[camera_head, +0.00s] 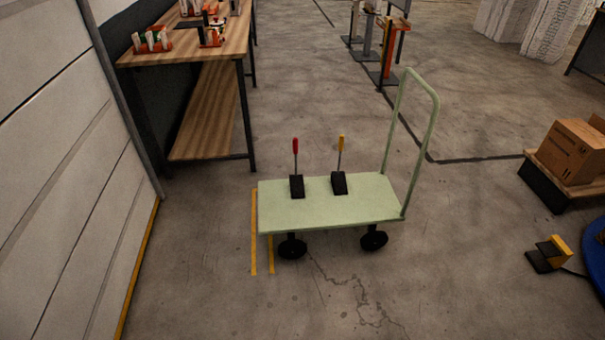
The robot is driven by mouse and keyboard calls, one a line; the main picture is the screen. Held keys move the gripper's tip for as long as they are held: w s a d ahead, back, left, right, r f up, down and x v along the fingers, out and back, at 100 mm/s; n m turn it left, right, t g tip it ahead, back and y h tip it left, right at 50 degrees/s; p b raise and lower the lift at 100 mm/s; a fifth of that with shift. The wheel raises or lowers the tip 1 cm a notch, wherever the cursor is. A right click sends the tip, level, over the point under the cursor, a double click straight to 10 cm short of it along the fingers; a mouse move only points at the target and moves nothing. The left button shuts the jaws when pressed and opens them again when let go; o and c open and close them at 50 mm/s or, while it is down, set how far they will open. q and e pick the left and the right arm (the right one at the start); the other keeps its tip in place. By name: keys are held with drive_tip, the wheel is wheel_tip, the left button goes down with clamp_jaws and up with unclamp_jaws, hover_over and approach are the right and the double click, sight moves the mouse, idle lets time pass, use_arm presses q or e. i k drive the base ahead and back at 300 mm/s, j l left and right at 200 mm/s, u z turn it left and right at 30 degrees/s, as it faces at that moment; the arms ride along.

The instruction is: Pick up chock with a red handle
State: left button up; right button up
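A black chock with an upright red handle (296,170) stands on the left part of a pale green cart deck (325,211). A second black chock with a yellow handle (340,172) stands to its right on the same deck, a short gap apart. Both handles point up. Neither of my grippers shows in the head view, and nothing is touching the chocks.
The cart has black wheels and a tall push bar (430,130) on its right. A wooden workbench (205,48) stands behind left, beside a white wall panel (60,180). A cardboard box (570,150) sits at right. Floor in front of the cart is clear.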

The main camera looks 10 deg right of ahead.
sight(297, 192)
drive_tip(key=z, duration=0.15)
drive_tip(key=i+l+u, duration=0.1)
drive_tip(key=u, duration=0.35)
drive_tip(key=i+l+u, duration=0.2)
drive_tip(key=u, duration=0.25)
